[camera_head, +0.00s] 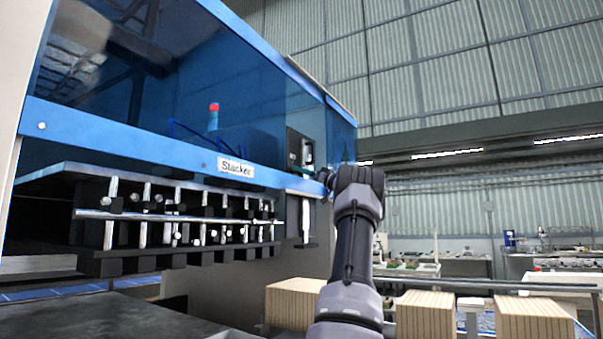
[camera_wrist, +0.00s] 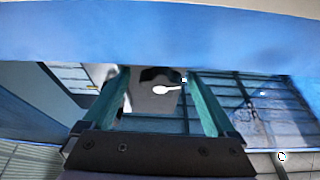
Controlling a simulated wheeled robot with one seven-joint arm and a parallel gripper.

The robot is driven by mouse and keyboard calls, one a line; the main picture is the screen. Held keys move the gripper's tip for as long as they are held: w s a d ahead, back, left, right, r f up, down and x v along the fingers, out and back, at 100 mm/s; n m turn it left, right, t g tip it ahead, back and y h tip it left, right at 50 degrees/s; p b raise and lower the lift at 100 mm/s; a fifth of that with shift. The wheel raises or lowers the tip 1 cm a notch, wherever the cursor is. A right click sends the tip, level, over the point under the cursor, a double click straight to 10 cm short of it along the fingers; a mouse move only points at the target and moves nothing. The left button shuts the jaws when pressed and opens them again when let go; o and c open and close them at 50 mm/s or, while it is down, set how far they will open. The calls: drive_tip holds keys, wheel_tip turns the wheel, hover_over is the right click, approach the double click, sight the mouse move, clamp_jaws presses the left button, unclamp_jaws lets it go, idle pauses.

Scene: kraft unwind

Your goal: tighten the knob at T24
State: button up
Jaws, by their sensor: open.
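My gripper (camera_wrist: 156,80) is open in the wrist view, its two green fingers apart with a gap between them. Beyond the gap is a grey plate (camera_wrist: 148,103) with a dark rounded shape (camera_wrist: 158,73) and a small white lever-like part (camera_wrist: 168,89). I cannot tell whether either is the knob, and nothing is visibly gripped. In the head view my arm reaches up to the right end of the blue stacker machine (camera_head: 130,143), beside a small dark panel (camera_head: 299,148). No T24 label is readable.
A blue beam (camera_wrist: 160,38) crosses close above the fingers in the wrist view. In the head view a rail with several metal rods (camera_head: 180,217) hangs under the machine. Stacked brown blocks (camera_head: 424,316) stand low on the right. Open hall lies right of my arm.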

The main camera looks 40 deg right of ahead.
drive_tip(key=shift+w+a+r, duration=0.15)
drive_tip(key=shift+w+a, duration=0.05)
drive_tip(key=shift+w, duration=0.2)
drive_tip(key=shift+c, duration=0.4)
drive_tip(key=c, duration=1.3)
drive_tip(key=shift+m+h, duration=1.1)
drive_tip(key=shift+m, duration=1.2)
drive_tip(key=o, duration=1.4)
drive_tip(key=v, duration=1.1)
drive_tip(key=shift+w+a+f, duration=0.1)
drive_tip(key=shift+a+f, duration=0.05)
drive_tip(key=shift+f, duration=0.05)
